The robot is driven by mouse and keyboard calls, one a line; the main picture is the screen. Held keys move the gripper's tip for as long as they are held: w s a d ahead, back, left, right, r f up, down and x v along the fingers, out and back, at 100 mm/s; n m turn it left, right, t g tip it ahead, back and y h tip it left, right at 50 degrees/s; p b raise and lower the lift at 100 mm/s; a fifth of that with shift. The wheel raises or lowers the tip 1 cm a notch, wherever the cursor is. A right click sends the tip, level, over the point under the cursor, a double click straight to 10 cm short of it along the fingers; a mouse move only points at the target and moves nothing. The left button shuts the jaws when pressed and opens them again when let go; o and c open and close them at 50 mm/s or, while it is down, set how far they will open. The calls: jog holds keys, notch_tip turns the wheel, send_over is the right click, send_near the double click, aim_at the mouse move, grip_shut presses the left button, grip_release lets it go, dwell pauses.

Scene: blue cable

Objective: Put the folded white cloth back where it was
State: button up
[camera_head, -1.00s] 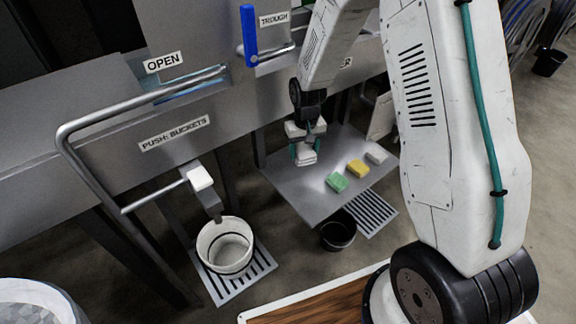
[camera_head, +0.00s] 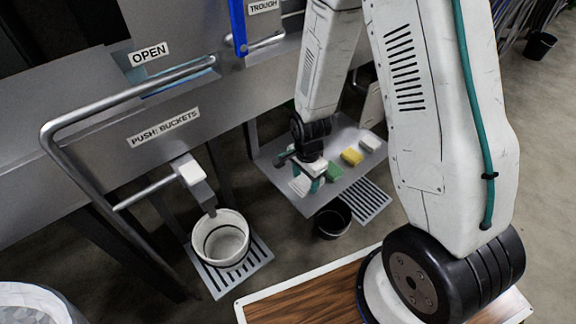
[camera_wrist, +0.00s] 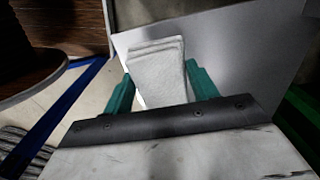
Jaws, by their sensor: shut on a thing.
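The folded white cloth (camera_wrist: 160,72) is between the two green fingers of my gripper (camera_wrist: 160,85) in the wrist view, and the gripper is shut on it. In the head view my gripper (camera_head: 308,180) is over the left part of the grey metal shelf (camera_head: 290,200), with a white edge of the cloth (camera_head: 299,185) showing beside the fingers. I cannot tell whether the cloth touches the shelf. My wrist hides part of the cloth there.
A green sponge (camera_head: 334,172), a yellow sponge (camera_head: 352,156) and a pale block (camera_head: 370,144) lie on the shelf right of my gripper. A black bucket (camera_head: 333,218) stands below its front edge. A white bucket (camera_head: 222,240) stands on a floor grate at left.

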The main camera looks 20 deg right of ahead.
send_over(288, 171)
jog(key=shift+s+f, duration=0.15)
jog(key=shift+f, duration=2.15)
jog(key=o, duration=1)
jog(key=shift+f, duration=0.1)
jog(key=shift+o, duration=0.2)
